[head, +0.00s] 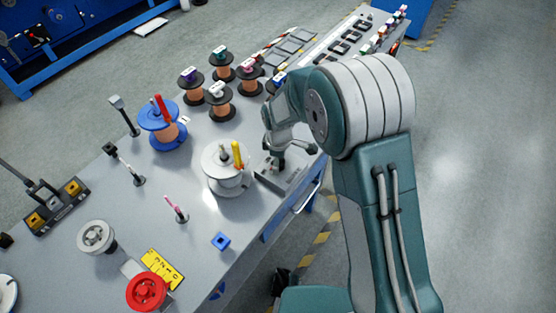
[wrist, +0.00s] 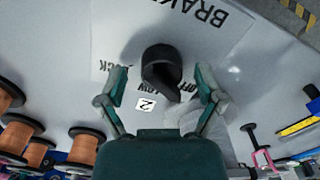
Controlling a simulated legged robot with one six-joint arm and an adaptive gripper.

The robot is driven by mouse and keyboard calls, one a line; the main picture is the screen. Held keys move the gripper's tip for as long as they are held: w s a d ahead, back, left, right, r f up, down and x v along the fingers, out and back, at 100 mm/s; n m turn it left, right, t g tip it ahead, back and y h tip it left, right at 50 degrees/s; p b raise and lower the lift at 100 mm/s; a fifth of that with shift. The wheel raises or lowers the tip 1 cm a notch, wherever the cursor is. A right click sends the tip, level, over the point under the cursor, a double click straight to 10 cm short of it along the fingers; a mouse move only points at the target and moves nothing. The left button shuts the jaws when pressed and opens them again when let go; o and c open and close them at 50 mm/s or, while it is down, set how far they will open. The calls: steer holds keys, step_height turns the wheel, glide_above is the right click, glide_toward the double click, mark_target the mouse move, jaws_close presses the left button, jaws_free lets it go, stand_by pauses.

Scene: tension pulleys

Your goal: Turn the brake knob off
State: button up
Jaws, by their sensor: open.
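The brake knob (wrist: 161,66) is black and sits on a pale panel in the wrist view. Its narrow pointer end points down and to the right in the picture. Upside-down lettering surrounds it, with "BRAK" in large print and smaller, partly covered words. My gripper (wrist: 161,82) is open, one finger on each side of the knob in the picture. I cannot tell if either finger touches it. In the head view my gripper (head: 284,152) points down at the bench's right edge, beside the white spool (head: 228,172); the knob is mostly hidden there.
A blue spool (head: 158,125) and several copper-wire spools (head: 221,98) stand on the grey bench (head: 190,236). A red wheel (head: 147,292), a grey wheel (head: 96,237) and a yellow label (head: 162,268) are at the near left. Open floor (head: 475,180) lies to the right.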

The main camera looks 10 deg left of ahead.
step_height(320, 180, up, 12)
stand_by(0.5)
stand_by(0.4)
